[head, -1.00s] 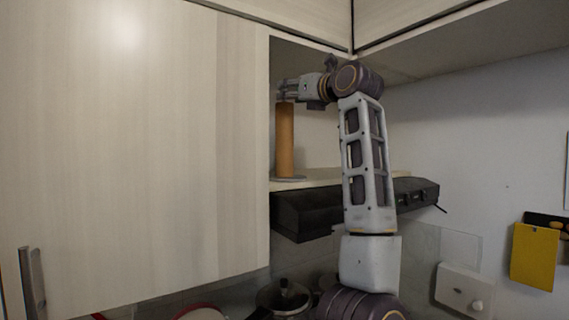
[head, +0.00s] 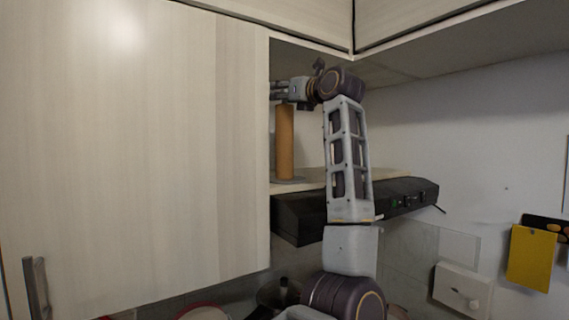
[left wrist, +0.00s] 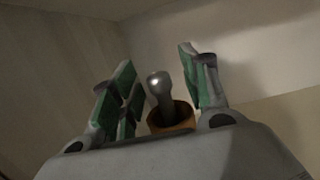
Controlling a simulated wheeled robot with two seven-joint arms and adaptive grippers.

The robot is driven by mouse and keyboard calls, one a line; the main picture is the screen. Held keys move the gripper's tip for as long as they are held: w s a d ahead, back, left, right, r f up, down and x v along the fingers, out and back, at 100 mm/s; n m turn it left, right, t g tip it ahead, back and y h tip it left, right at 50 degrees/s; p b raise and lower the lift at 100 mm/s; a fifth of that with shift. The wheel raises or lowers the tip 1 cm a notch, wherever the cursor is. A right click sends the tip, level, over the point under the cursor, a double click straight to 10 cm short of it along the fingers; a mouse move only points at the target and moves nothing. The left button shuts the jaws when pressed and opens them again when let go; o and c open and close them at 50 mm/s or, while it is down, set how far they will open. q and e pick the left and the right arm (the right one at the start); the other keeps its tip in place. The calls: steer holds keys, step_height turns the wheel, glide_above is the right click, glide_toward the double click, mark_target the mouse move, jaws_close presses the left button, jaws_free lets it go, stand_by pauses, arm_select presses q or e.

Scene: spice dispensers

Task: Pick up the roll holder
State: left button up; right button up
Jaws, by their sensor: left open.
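The roll holder (head: 285,143) stands upright on the shelf above the range hood, with a brown cardboard-like tube around its post and a flat grey base. My left gripper (head: 279,90) is at the top of it in the head view; its fingertips are partly hidden by the cabinet door. In the left wrist view my left gripper (left wrist: 160,88) is open, with green-padded fingers on both sides of the holder's rounded metal top (left wrist: 160,88). The tube's rim shows just below that top. I cannot tell whether a finger touches it. My right gripper is not in view.
A large pale cabinet door (head: 140,150) fills the left. The shelf (head: 385,177) lies on a black range hood (head: 400,196). Pots (head: 280,293) stand below. A yellow pad (head: 532,257) and a white wall box (head: 463,288) are at right.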

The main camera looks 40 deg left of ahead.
arm_select(q)
steer(key=shift+a, duration=0.15)
stand_by(0.3)
jaws_close()
